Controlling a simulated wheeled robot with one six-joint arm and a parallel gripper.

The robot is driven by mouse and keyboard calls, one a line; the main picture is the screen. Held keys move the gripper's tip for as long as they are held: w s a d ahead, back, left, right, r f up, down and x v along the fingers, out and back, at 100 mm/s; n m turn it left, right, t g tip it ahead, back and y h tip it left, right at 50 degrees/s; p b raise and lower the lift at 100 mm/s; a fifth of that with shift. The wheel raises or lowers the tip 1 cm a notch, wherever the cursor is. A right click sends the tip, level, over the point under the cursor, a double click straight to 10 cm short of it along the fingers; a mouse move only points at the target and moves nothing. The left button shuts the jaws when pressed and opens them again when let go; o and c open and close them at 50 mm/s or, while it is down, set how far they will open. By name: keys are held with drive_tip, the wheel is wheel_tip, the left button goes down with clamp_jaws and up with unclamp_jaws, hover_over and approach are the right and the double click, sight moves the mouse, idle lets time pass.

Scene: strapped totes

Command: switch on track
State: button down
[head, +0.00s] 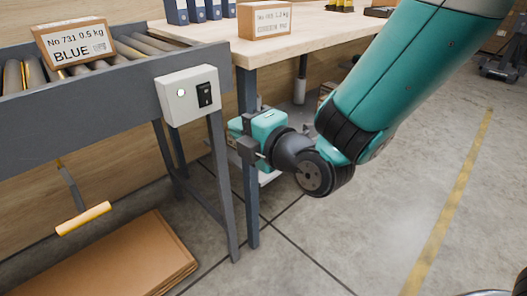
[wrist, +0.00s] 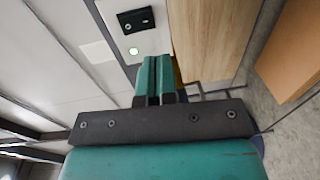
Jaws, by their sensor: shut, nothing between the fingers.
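The track is a grey roller conveyor (head: 95,92) on the left of the head view. A white control box (head: 188,108) is fixed at its near right end, with a black rocker switch (head: 205,95) and a small round pale lamp (head: 181,92). My gripper (head: 236,126) is to the right of the box and slightly below the switch. Its two teal fingers (wrist: 153,62) are together and empty, apart from the switch as far as I can tell.
A carton marked BLUE (head: 75,43) sits on the rollers. A wooden workbench (head: 300,45) with another carton (head: 265,20) and blue binders (head: 198,11) stands behind my gripper. Flat cardboard (head: 120,262) and a yellow-handled tool (head: 83,218) are at lower left. Floor at right is open.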

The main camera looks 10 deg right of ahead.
drive_tip(key=shift+d+f+b+v, duration=0.1)
drive_tip(key=shift+f+b+v, duration=0.1)
drive_tip(key=shift+b+v, duration=0.9)
drive_tip(key=shift+d+f+b+v, duration=0.15)
drive_tip(key=shift+b+v, duration=0.4)
drive_tip(key=shift+b, duration=1.05)
drive_tip(key=shift+a+f+b+v, duration=0.1)
drive_tip(key=shift+f+b+v, duration=0.1)
drive_tip(key=shift+b+v, duration=0.9)
